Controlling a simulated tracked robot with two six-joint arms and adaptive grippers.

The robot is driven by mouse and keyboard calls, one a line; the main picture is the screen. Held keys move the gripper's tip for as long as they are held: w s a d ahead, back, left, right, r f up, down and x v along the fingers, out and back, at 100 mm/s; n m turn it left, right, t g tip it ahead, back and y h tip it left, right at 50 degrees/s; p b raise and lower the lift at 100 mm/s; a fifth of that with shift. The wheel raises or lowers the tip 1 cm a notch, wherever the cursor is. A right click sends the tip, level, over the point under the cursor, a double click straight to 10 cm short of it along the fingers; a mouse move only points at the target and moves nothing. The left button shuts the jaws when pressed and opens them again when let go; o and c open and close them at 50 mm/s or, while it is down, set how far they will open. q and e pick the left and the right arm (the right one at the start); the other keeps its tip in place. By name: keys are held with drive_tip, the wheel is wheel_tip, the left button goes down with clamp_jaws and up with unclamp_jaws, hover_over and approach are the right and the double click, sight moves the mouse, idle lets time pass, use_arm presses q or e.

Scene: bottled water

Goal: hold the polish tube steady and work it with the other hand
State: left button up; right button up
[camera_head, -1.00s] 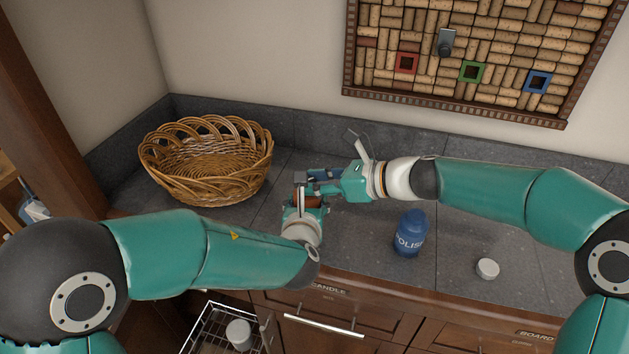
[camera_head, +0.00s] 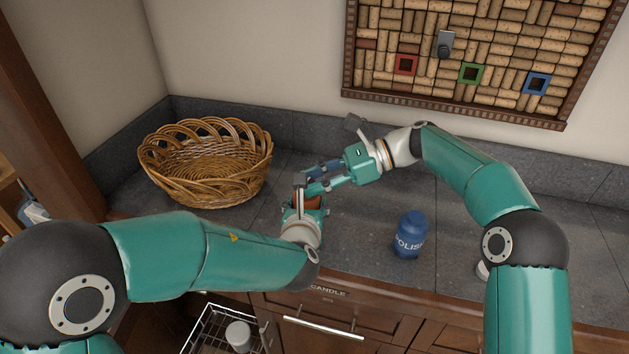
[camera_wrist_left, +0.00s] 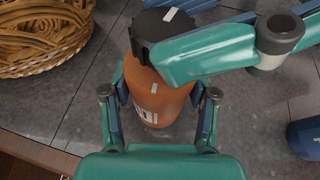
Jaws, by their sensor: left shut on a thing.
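My left gripper (camera_head: 308,204) is shut on an orange bottle (camera_wrist_left: 158,97) and holds it upright above the counter. The bottle has a black cap (camera_wrist_left: 150,32) and a partly hidden pale label. My right gripper (camera_head: 312,181) reaches in from the right at the cap. One teal finger overlaps the cap's near side in the left wrist view, and the other shows behind it. Whether they grip it is unclear. A blue bottle (camera_head: 411,236) lettered "POLIS", its last letters out of sight, stands on the counter, apart from both grippers.
A wicker basket (camera_head: 156,165) stands at the back left of the grey counter (camera_head: 370,272). A cork board (camera_head: 455,50) hangs on the wall. An open wire drawer (camera_head: 208,318) with a white round item is below the front edge. My right forearm almost hides a white disc.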

use_arm(q)
drive_tip(key=shift+d+f, duration=0.1)
use_arm(e)
drive_tip(key=shift+w+n+g, duration=0.15)
drive_tip(key=shift+n+g, duration=0.55)
drive_tip(key=o, duration=1.2)
drive_tip(key=shift+r+m+t, duration=0.1)
drive_tip(key=shift+m+t, duration=0.3)
drive_tip(key=shift+t, duration=0.1)
